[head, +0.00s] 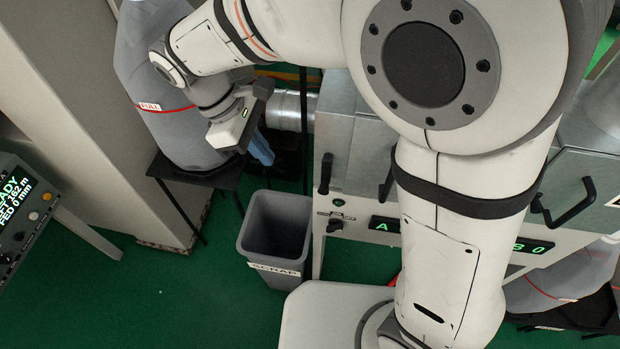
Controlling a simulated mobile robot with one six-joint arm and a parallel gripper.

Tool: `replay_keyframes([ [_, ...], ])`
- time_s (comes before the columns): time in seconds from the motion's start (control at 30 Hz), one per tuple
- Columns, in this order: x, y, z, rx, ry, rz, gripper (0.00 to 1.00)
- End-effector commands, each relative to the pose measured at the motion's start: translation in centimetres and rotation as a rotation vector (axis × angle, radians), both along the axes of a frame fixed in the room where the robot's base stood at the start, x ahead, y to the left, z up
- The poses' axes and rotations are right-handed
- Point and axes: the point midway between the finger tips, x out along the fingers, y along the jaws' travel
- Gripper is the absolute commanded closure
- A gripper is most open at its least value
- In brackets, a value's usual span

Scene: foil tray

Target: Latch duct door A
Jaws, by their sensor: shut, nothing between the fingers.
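A grey metal cabinet has a left panel (352,150) beside a display that starts with the letter A (380,224); this looks like duct door A. A black vertical handle or latch (326,174) is at its left edge. Another dark handle (387,182) is partly hidden behind my arm. I cannot tell whether the door is latched. My gripper (262,150) is left of the cabinet, in front of the grey bag, apart from the handles. Its blue fingers point down, shut and empty.
A grey scrap bin (275,230) stands below my gripper. A grey bag marked FULL (165,120) rests on a dark stand behind it. A metal duct (287,110) meets the cabinet. A second handle (568,207) and display (533,246) are at right. A console (22,210) is at far left.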

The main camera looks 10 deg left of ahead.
Motion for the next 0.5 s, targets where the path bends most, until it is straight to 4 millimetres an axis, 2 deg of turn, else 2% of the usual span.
replay_keyframes([
  [0.17, -0.2, -1.3, -2.6, -0.005, 0.003, 0.0, 1.0],
  [0.4, -0.4, -3.6, -7.3, -0.004, 0.004, 0.001, 1.0],
  [0.47, -0.5, -4.1, -8.4, -0.004, 0.004, 0.001, 1.0],
  [0.5, -0.5, -4.7, -7.9, -0.001, 0.0, -0.001, 1.0],
])
